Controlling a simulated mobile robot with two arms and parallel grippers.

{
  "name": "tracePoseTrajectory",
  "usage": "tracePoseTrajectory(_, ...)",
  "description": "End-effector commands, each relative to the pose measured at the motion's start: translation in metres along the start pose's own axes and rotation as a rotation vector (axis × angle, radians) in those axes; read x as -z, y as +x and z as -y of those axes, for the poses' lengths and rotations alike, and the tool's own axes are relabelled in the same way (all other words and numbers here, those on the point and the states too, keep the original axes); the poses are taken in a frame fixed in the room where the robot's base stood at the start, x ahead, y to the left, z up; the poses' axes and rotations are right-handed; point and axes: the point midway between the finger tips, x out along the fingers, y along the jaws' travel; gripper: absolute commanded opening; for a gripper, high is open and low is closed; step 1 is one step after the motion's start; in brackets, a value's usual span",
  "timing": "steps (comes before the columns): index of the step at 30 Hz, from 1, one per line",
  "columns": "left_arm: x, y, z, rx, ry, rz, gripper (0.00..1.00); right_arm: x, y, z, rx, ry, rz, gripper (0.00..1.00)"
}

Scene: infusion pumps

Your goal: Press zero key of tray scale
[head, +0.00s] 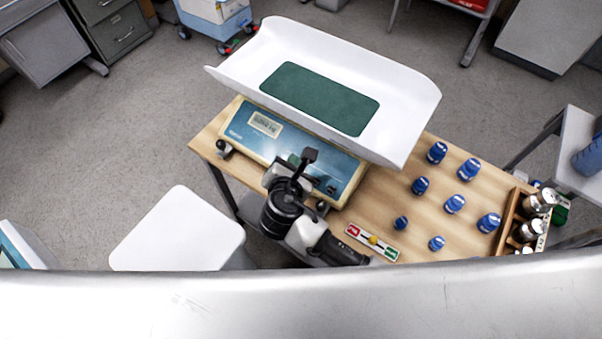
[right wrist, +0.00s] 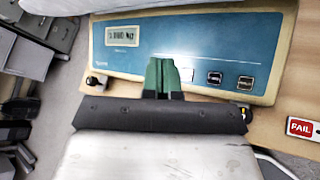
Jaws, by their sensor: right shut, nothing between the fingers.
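The tray scale has a white curved tray (head: 400,85) with a dark green mat (head: 318,98) and a blue front panel (head: 240,133). Its lit display (right wrist: 123,36) is on the panel's left, with digits too blurred to read surely. Two dark keys, one (right wrist: 215,78) left of the other (right wrist: 245,82), show on the panel's right. My right gripper (right wrist: 163,64) has its green fingers shut and empty over the lower middle of the panel, left of the dark keys. I cannot tell whether the tips touch the panel. Key labels are unreadable. My left gripper is out of view.
Several blue-capped vials (head: 454,204) stand on the wooden table (head: 400,160) at right. A wooden rack (head: 508,222) holds bottles at the table's right end. A red-and-green strip marked FAIL (right wrist: 303,128) lies near the front edge. The tray overhangs the panel's back.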

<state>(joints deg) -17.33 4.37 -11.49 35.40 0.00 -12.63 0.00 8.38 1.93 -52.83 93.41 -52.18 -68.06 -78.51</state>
Motion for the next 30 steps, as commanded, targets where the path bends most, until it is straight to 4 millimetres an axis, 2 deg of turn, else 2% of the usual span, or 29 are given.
tracePoseTrajectory(1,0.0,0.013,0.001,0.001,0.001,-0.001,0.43,0.007,0.007,0.006,0.0,0.0,0.001,0.0)
tracePoseTrajectory(12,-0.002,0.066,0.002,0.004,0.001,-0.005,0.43,0.03,0.037,0.028,0.0,-0.001,0.0,0.0)
tracePoseTrajectory(19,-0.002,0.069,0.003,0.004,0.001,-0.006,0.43,0.037,0.051,0.037,0.0,-0.001,0.001,0.0)
tracePoseTrajectory(30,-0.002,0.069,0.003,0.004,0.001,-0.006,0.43,0.037,0.051,0.037,0.0,0.0,0.0,0.0)
